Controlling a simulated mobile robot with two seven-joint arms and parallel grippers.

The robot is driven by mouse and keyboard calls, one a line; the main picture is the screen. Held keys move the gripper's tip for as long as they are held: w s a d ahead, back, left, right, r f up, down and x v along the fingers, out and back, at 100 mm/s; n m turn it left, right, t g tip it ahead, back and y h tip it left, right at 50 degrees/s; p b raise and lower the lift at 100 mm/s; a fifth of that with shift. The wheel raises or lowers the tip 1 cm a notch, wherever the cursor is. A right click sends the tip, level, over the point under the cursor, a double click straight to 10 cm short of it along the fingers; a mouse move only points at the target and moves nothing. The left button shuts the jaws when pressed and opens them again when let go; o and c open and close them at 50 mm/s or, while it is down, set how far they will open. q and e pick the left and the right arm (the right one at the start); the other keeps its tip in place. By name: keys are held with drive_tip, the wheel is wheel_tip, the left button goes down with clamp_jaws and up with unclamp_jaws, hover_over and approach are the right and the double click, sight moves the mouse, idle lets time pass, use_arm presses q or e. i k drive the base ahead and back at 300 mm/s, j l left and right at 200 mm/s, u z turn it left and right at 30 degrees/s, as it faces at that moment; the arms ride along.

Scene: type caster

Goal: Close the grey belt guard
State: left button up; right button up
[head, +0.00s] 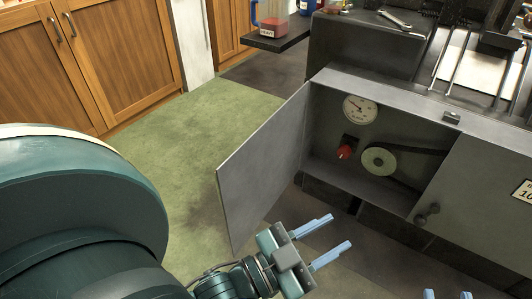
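The grey belt guard (262,165) is a flat hinged panel. It stands wide open, swung out to the left from the grey machine housing (470,190). Behind it the compartment shows a round gauge (361,109), a red knob (344,152) and a pale pulley (379,159) with a dark belt. My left gripper (341,230) is open and empty, low and just right of the guard's bottom corner, its blue fingers pointing right. I cannot tell whether it touches the guard. My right gripper (447,294) shows only two spread blue fingertips at the bottom edge, with nothing visible between them.
A wrench (401,20) lies on top of the machine. A dark shelf (273,43) with a red-filled container stands behind. Wooden cabinets (90,60) are at the left. Green floor (170,140) left of the guard is clear.

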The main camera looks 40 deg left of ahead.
sight(250, 181)
drive_tip(key=j+z, duration=0.15)
drive_tip(key=j, duration=0.2)
drive_tip(key=k+j+z, duration=0.1)
drive_tip(key=j, duration=0.25)
drive_tip(key=k+j+z, duration=0.15)
drive_tip(key=j, duration=0.2)
drive_tip(key=k+j, duration=0.1)
drive_tip(key=j, duration=0.3)
drive_tip(key=k+j, duration=0.1)
drive_tip(key=j, duration=0.3)
drive_tip(key=k+j+z, duration=0.1)
drive_tip(key=j, duration=0.3)
drive_tip(key=k+j, duration=0.15)
drive_tip(key=j, duration=0.2)
drive_tip(key=k+j, duration=0.1)
drive_tip(key=j, duration=0.3)
